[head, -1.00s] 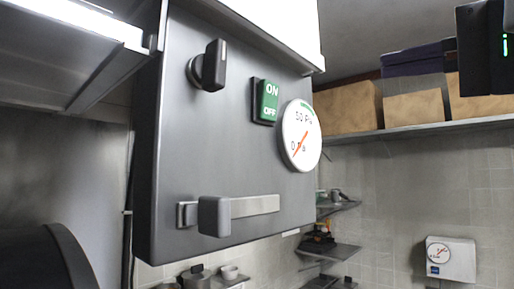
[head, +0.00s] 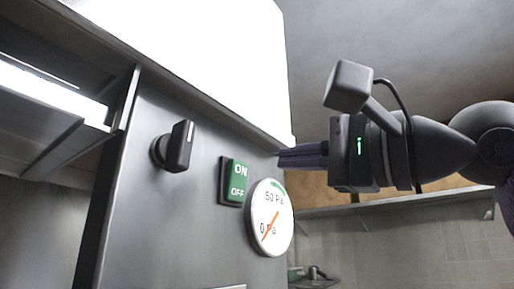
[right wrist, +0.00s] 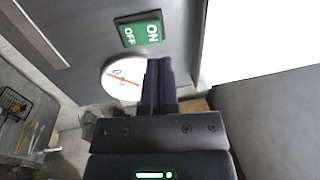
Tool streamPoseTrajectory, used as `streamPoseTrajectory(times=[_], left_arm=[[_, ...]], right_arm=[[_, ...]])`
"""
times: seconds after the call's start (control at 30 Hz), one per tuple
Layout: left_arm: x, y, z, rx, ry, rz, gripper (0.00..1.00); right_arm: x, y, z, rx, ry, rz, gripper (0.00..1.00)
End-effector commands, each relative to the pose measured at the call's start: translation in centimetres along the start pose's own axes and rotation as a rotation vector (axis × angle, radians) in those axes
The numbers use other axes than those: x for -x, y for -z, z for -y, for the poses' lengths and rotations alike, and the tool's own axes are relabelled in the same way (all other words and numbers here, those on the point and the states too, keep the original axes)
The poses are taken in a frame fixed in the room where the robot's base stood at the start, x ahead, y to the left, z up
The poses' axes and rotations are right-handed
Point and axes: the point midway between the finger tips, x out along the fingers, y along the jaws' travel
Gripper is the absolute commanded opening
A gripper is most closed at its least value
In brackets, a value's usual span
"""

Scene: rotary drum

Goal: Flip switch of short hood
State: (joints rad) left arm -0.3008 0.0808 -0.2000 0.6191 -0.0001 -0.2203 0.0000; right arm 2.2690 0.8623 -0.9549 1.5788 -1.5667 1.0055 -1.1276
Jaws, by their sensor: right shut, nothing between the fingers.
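The hood's dark grey panel (head: 140,235) carries a green ON/OFF switch (head: 234,181), which also shows in the right wrist view (right wrist: 140,32). A black knob (head: 175,147) sits left of the switch, and a round white gauge (head: 270,217) marked in Pa sits to its lower right. My right gripper (head: 283,157) is shut and empty. It is at the panel's right edge, to the right of the switch and above the gauge. In the right wrist view its fingers (right wrist: 157,66) partly cover the gauge. I cannot tell whether they touch anything. My left gripper is out of view.
A white upper hood casing (head: 200,50) overhangs the panel above the gripper. A shelf (head: 400,203) with a box behind runs along the right wall. A lit lamp strip (head: 50,90) is at the far left. A rack of utensils (right wrist: 15,110) shows in the right wrist view.

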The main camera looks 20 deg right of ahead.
Motion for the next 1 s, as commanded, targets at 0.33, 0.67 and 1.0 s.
streamPoseTrajectory(times=[0.33,0.67,1.0], left_arm=[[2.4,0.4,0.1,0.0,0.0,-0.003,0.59],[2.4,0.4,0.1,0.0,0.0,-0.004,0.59],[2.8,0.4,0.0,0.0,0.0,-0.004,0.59]], right_arm=[[-5.3,0.0,0.2,-0.001,-0.001,0.001,0.0],[-5.7,0.0,-0.1,0.0,0.0,0.0,0.0],[-6.4,0.0,0.2,0.001,0.0,0.0,0.0]])
